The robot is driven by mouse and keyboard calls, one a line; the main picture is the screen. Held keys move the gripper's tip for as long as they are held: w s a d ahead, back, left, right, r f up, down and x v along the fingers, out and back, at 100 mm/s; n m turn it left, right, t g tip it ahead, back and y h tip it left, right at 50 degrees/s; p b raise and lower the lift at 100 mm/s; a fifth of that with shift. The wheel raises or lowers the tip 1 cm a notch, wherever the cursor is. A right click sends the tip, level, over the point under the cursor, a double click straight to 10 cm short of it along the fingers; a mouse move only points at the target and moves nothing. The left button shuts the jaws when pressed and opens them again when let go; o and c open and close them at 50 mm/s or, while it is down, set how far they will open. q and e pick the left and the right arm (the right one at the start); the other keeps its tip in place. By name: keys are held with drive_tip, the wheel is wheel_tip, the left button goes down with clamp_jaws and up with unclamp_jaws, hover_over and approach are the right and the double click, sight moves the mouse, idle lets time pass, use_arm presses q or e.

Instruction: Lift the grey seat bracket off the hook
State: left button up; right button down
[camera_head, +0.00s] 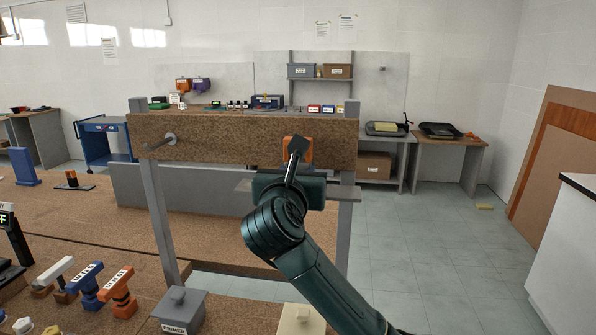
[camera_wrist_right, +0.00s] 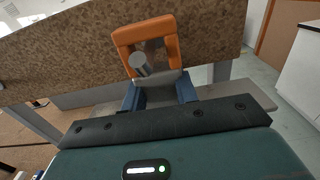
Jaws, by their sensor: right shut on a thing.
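The bracket (camera_head: 306,150) at the right part of the brown speckled board shows as an orange loop, not plain grey. In the right wrist view the orange loop (camera_wrist_right: 122,38) has a grey lower part (camera_wrist_right: 160,80). A grey hook peg (camera_wrist_right: 139,64) with a round end shows inside the loop's opening, so the loop is around the peg. My right gripper (camera_wrist_right: 160,98) has its blue fingers on both sides of the grey part and is shut on it. In the head view my right arm hides much of the bracket's lower part. My left gripper is not in view.
The board (camera_head: 220,137) stands on grey posts (camera_head: 160,215). A second peg (camera_head: 160,143) at its left is bare. A grey ledge (camera_head: 345,192) lies behind my wrist. Several handled blocks and a grey lidded box (camera_head: 180,310) stand front left. The floor (camera_head: 430,245) at right is mostly clear.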

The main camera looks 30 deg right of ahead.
drive_tip(key=shift+r, duration=0.7)
drive_tip(key=shift+r+v, duration=0.15)
drive_tip(key=shift+v, duration=1.3)
drive_tip(key=shift+r+v, duration=0.2)
drive_tip(key=shift+v, duration=1.3)
drive_tip(key=v, duration=0.6)
